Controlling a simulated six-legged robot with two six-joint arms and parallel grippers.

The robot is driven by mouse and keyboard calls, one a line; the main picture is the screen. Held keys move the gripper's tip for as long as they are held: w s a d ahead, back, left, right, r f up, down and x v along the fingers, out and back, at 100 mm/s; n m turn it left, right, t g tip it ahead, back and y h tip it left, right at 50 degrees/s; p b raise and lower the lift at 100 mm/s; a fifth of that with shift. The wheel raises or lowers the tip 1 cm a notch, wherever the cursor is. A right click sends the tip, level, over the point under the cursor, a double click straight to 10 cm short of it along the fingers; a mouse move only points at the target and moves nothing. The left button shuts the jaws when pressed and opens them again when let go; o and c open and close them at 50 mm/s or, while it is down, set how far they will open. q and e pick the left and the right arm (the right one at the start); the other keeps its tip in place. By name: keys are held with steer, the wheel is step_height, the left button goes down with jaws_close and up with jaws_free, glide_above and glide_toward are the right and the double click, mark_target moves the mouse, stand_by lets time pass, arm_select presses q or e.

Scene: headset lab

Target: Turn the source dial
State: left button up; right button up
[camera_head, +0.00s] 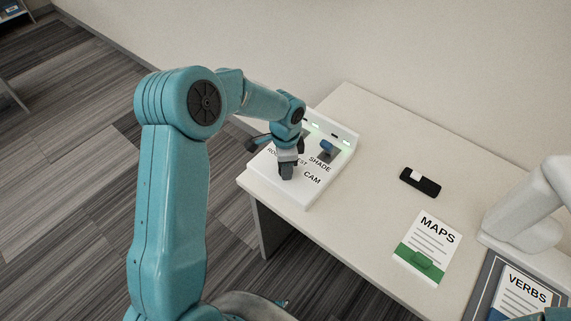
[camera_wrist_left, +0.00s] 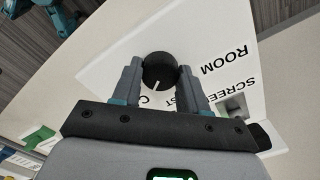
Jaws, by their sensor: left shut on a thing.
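The source dial (camera_wrist_left: 159,71) is a round black knob with a white pointer line, seen in the left wrist view. It stands on a white control panel (camera_head: 296,198) at the table's far left corner. My left gripper (camera_wrist_left: 159,86) is shut on the dial, one finger on each side of it. In the head view the left gripper (camera_head: 287,168) points down onto the panel and hides the dial. Panel labels show ROOM, SHADE and CAM; others are partly covered. My right gripper is not in view.
A black device (camera_head: 420,182), a MAPS card (camera_head: 429,248) and a VERBS card (camera_head: 522,292) lie on the table (camera_head: 370,140). A white arm-like object (camera_head: 525,212) stands at right. The middle is clear.

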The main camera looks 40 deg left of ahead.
arm_select(q)
steer(key=shift+w+r, duration=0.1)
steer(key=o, duration=1)
steer(key=shift+o, duration=0.2)
step_height(320, 180, up, 16)
steer(key=shift+r, duration=0.15)
steer(key=shift+s, duration=0.2)
